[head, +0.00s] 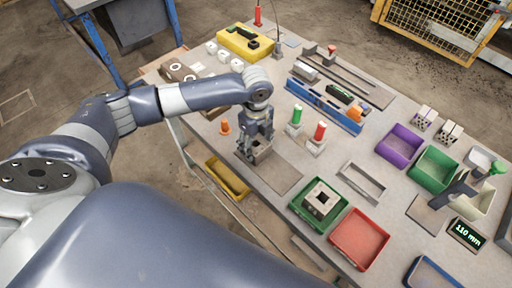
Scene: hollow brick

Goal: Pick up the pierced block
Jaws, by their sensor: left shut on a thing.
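My left gripper (256,143) points down at the near-left part of the table, its fingers shut on a grey-brown pierced block (263,153). The gripper hides much of the block, and a dark opening shows in its top. The block is at the far-left end of a flat grey-brown plate or mat (277,174). I cannot tell whether it touches the surface below. My right gripper is not in view.
A green tray (300,212) holds another pale block with a square hole (322,199).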

